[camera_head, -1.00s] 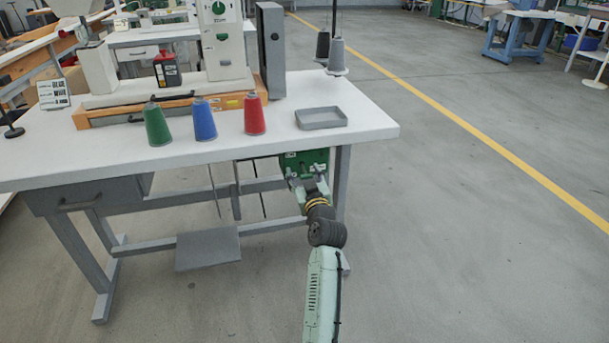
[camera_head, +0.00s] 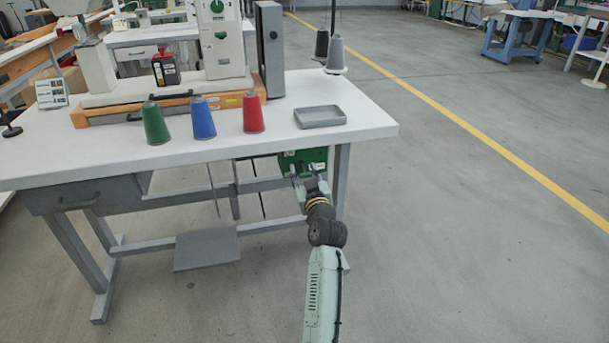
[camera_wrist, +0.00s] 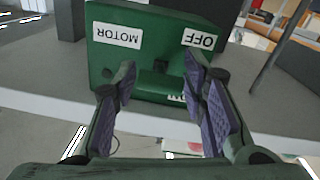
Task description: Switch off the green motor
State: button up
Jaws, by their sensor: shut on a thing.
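The green motor's switch box (camera_head: 304,157) hangs under the right end of the white table. In the wrist view the box (camera_wrist: 150,62) fills the top middle, with upside-down white labels reading MOTOR and OFF. A third, mostly hidden label sits lower, by the right finger. My gripper (camera_head: 309,172) is at the front of the box; in the wrist view my gripper (camera_wrist: 160,88) has its fingers on either side of a dark green part of the switch. The fingers are shut on this part, though the exact contact is hard to see.
The white table (camera_head: 365,122) is above my gripper, with a grey table leg (camera_head: 341,182) just right of the box. A grey tray (camera_head: 320,117) and green, blue and red thread cones stand on top. The floor to the right is clear.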

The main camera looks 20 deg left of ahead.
jog(key=shift+s+a+f+t+y+b, duration=0.15)
jog(key=shift+f+b, duration=0.25)
jog(key=shift+b, duration=1.05)
jog(key=shift+w+a+f+t+y+b, duration=0.1)
jog(key=shift+a+f+t+y+b, duration=0.2)
jog(key=shift+b, duration=1.1)
jog(key=shift+r+b, duration=0.1)
jog(key=shift+b, duration=0.75)
jog(key=shift+r, duration=0.2)
jog(key=shift+s, duration=0.1)
jog(key=o, duration=1.1)
jog(key=shift+d+t, duration=0.15)
jog(key=shift+t, duration=0.1)
jog(key=shift+r+p, duration=0.2)
jog(key=shift+p, duration=0.3)
